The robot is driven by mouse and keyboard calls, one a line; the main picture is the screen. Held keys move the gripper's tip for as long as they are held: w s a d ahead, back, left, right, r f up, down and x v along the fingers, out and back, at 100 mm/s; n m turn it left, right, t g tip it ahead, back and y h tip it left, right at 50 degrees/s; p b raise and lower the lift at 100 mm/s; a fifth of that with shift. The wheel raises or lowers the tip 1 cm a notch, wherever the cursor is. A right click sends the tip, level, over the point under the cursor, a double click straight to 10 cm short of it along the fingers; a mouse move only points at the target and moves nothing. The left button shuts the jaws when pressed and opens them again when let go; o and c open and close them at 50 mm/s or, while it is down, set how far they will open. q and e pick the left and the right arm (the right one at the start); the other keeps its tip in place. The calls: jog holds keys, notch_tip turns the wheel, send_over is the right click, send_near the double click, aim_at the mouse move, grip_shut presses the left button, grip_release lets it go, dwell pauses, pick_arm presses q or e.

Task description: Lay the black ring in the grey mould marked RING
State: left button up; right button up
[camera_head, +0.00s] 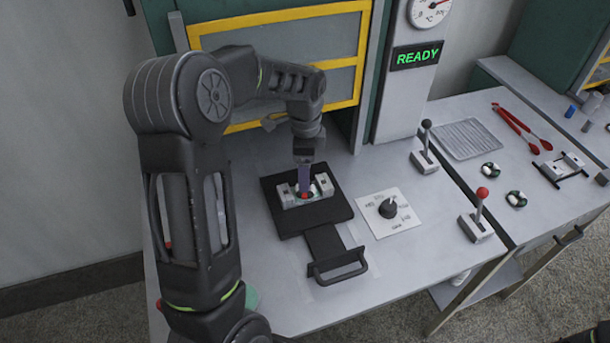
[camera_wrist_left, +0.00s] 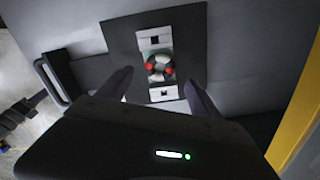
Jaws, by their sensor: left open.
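My left gripper (camera_head: 304,184) points down over the light grey mould (camera_head: 287,196) on the black plate (camera_head: 336,209). In the left wrist view its two fingers (camera_wrist_left: 159,80) are apart, with nothing gripped between them. Beyond them the mould (camera_wrist_left: 156,39) holds a round piece (camera_wrist_left: 160,67) in its middle, dark with pale patches and two red spots. It looks like a ring, but I cannot tell for certain that it is the black ring. The RING marking is not legible.
A black handle (camera_head: 338,265) projects from the plate's front. A dial panel (camera_head: 390,212) and two levers, black-knobbed (camera_head: 426,150) and red-knobbed (camera_head: 478,215), stand to the right. Two round pieces (camera_head: 490,170) (camera_head: 516,199), red tongs (camera_head: 522,127) and a bracket (camera_head: 562,167) lie on the right bench. A sign reads READY (camera_head: 416,55).

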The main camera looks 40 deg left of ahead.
pick_arm(q)
notch_tip(320, 180, up, 6)
jog(key=shift+r, duration=0.15)
dwell(1.6)
